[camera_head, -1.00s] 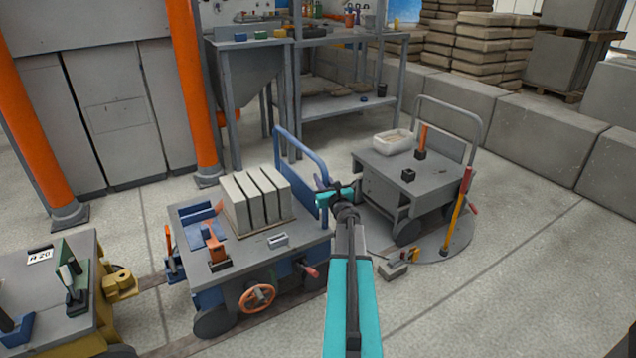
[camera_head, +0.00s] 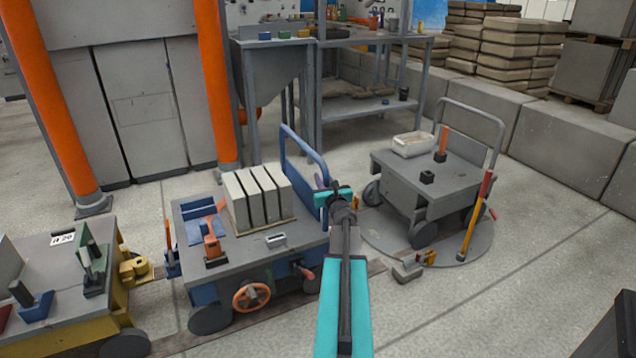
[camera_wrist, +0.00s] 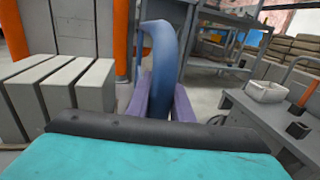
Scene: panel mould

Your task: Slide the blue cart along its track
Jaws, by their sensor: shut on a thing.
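The blue cart (camera_head: 262,300) stands on its track (camera_head: 205,338), carrying grey blocks (camera_head: 257,198) on its top. Its blue push handle (camera_head: 303,158) rises at the right end. My gripper (camera_head: 326,190) is shut on this handle. In the wrist view, my gripper's purple fingers (camera_wrist: 161,100) sit on both sides of the blue handle bar (camera_wrist: 160,55). The lower part of the bar is hidden behind my wrist. An orange handwheel (camera_head: 251,297) is on the cart's front side.
A yellow cart (camera_head: 115,300) stands close on the left, with a small gap to the blue cart. A grey cart (camera_head: 445,195) stands on a round plate (camera_head: 480,245) at right. An orange post (camera_head: 212,80) and a steel shelf (camera_head: 365,108) stand behind.

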